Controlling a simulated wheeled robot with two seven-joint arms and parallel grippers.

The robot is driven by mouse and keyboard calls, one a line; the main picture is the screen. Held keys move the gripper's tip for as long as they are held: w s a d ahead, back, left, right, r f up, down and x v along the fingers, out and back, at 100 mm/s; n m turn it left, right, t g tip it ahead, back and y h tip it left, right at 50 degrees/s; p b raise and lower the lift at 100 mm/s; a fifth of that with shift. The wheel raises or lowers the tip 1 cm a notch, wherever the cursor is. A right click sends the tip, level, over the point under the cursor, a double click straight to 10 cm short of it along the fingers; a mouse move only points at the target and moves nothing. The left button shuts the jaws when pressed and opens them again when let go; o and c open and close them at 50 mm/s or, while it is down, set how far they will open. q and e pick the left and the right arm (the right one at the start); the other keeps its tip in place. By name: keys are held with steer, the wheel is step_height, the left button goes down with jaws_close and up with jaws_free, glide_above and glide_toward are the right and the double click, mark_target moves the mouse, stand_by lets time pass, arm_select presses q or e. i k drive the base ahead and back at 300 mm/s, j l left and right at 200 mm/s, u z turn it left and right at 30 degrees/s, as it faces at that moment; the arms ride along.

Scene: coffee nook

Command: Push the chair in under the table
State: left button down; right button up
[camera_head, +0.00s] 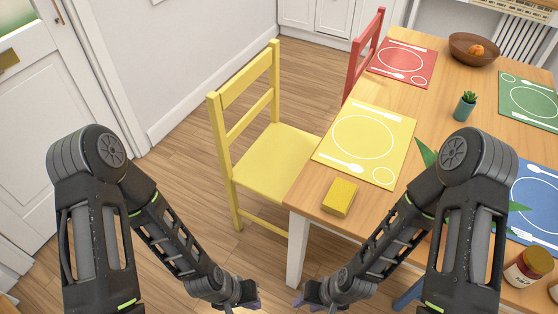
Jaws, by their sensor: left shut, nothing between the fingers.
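The yellow chair (272,162) stands upright at the left side of the wooden table (400,108). Its backrest is on the left, away from the table, and its seat reaches the table's edge in the picture. I cannot tell how far the seat goes under the tabletop. My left gripper (248,303) is shut and empty at the bottom of the view, below and apart from the chair. My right gripper (304,300) is just to its right, near the white table leg; its finger opening is too small to tell.
A red chair (362,55) stands farther back along the same side. The tabletop holds a yellow placemat (365,135), a yellow sponge-like block (340,197), a small plant (465,106), a bowl (462,48) and jars (528,267). Bare floor lies left of the yellow chair.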

mark_target(269, 169)
steer(key=i+j+z, duration=0.1)
steer(key=z, duration=0.8)
steer(key=i+j+z, duration=0.1)
steer(key=j+z, duration=0.25)
steer(key=j, duration=0.35)
steer(key=j+z, duration=0.35)
steer(key=j, duration=0.35)
steer(key=j+z, duration=0.3)
steer(key=j, duration=1)
steer(key=k+j, duration=0.1)
steer(key=j, duration=0.45)
steer(key=k+j+z, duration=0.1)
steer(key=j, duration=1)
steer(key=k, duration=0.05)
